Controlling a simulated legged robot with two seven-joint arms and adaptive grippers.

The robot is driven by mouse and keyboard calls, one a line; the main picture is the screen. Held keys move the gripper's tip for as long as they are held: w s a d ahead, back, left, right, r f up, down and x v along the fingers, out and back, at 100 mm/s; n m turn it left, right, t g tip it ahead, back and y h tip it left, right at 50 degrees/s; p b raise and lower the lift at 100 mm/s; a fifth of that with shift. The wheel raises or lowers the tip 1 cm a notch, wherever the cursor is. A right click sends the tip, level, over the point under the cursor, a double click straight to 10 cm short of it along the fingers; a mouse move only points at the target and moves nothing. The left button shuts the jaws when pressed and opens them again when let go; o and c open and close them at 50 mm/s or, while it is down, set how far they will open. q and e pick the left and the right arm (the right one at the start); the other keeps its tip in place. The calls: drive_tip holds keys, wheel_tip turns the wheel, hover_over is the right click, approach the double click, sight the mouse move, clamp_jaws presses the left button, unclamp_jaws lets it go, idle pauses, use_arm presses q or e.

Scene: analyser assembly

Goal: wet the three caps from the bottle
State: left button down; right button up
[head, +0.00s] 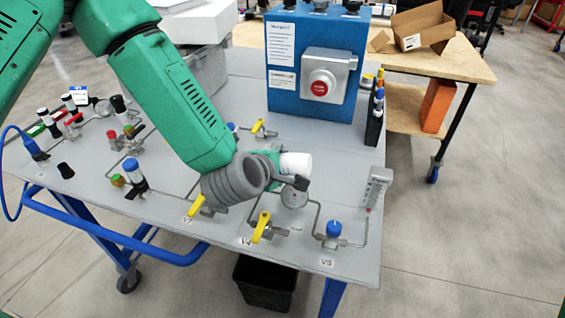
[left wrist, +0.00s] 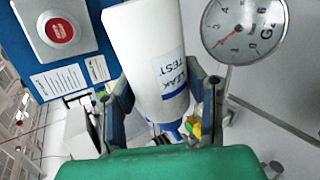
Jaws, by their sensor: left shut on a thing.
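My left gripper (head: 272,172) is shut on a white bottle (head: 296,165) above the right part of the grey panel table. In the left wrist view the bottle (left wrist: 150,50) lies between the two fingers (left wrist: 160,85). Its label reads "LEAK TEST", and a blue part shows at its lower end. A blue cap (head: 334,228) stands on the fitting at V5. Another blue cap (head: 130,165) tops a black fitting at the left. I cannot tell which caps the task means. My right gripper is out of view.
A pressure gauge (head: 293,196) stands just below the bottle; it shows large in the left wrist view (left wrist: 243,28). Yellow-handled valves (head: 261,227) and thin pipes cover the panel (head: 300,258). A blue box (head: 308,60) with a red button stands behind.

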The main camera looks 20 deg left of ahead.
use_arm(q)
drive_tip(key=shift+a, duration=0.25)
drive_tip(key=shift+d+r+p, duration=0.2)
drive_tip(key=shift+r+p, duration=0.3)
drive_tip(key=shift+r, duration=0.05)
wheel_tip(320, 180, up, 3)
drive_tip(key=shift+d+f+p, duration=0.1)
drive_tip(key=shift+f+p, duration=0.05)
drive_tip(key=shift+p, duration=0.9)
drive_tip(key=shift+r+p, duration=0.55)
drive_tip(key=shift+r, duration=0.1)
drive_tip(key=shift+a, duration=0.2)
